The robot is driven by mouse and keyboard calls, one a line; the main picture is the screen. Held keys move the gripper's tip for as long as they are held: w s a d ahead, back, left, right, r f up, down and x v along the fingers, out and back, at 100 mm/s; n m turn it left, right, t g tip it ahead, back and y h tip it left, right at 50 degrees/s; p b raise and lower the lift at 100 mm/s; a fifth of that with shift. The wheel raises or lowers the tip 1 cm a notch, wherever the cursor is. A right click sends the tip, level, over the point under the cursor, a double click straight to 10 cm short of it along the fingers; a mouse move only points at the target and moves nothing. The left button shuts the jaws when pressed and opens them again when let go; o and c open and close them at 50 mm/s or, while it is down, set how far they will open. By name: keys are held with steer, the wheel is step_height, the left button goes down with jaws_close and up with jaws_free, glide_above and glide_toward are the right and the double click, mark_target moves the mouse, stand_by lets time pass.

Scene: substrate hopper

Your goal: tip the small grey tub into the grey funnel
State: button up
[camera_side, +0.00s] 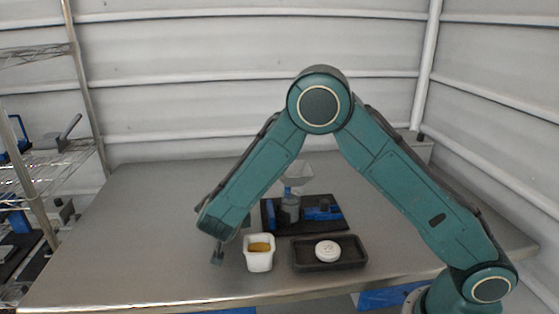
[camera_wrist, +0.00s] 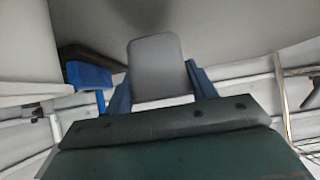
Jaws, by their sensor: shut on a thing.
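A small square, pale grey-white tub (camera_side: 259,262) with yellow-orange material inside is upright near the table's front edge in the side view. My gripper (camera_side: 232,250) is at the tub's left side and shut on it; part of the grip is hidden. I cannot tell whether the tub touches the table. The pale grey funnel (camera_side: 298,176) stands behind and to the right of the tub, above a clear bottle-like vessel (camera_side: 290,208), partly behind my arm.
A black tray (camera_side: 300,264) with a white round lid-like piece (camera_side: 327,250) lies right of the tub. A dark base with a blue block (camera_side: 322,210) stands beside the vessel. A wire shelf (camera_side: 50,165) is at the left. The table's left part is clear.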

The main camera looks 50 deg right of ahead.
steer(key=shift+r, duration=2.25)
step_height(320, 180, up, 17)
steer(key=s+d+r+n+t+y, duration=0.1)
steer(key=s+d+r+n, duration=0.1)
steer(key=s+d, duration=0.45)
steer(key=s+d+f+n+t+y, duration=0.1)
steer(key=s+d+f+n, duration=0.1)
steer(key=s+d+f, duration=0.3)
steer(key=shift+s+d+f+y, duration=0.25)
steer(key=shift+s+f+y, duration=0.15)
steer(key=shift+f, duration=0.45)
steer(key=shift+w+a+m, duration=0.1)
steer(key=shift+m, duration=0.2)
